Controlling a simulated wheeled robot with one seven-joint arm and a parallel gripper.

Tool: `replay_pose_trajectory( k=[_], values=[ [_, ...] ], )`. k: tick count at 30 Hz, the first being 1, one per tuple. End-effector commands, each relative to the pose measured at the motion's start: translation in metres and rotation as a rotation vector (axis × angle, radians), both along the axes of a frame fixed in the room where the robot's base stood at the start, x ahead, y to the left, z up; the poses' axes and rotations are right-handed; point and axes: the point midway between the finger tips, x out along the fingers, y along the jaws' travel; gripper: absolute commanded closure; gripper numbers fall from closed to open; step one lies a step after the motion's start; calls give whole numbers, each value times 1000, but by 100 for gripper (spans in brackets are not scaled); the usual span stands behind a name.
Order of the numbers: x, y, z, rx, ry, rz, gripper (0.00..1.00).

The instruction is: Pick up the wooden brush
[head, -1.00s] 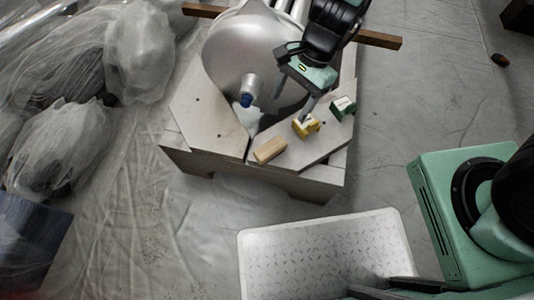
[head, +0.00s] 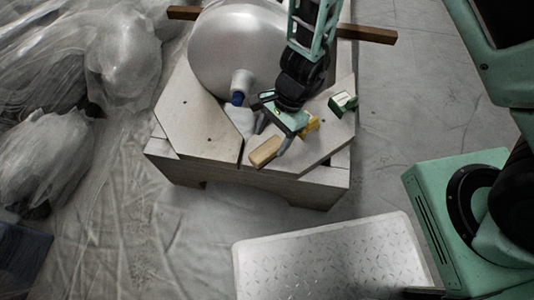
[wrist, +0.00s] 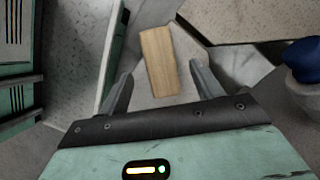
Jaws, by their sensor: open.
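The wooden brush (head: 264,152) shows as a pale tan block lying on the front part of the light board stand (head: 205,140). In the wrist view the brush (wrist: 160,62) lies ahead of my gripper, in line with the gap between the fingers. My gripper (head: 272,138) is open and empty, just above and behind the brush in the head view. In the wrist view its two fingers (wrist: 162,74) stand apart, one to each side of the brush's near end. I cannot tell the exact height left between fingertips and brush.
A white bottle with a blue cap (head: 239,89) is at the left, near a large silver tank (head: 232,50). A white textured panel (head: 330,262) lies in front.

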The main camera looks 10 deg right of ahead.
Motion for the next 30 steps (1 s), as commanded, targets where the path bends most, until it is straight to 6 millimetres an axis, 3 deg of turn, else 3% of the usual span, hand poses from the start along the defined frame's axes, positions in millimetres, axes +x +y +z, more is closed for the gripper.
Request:
replay_pose_trajectory(
  k=[6,11,30],
  values=[
    [-5,7,-32,-2,1,3,35],
    [-8,13,-47,0,0,1,35],
    [-8,15,-51,1,0,0,35]
  ],
)
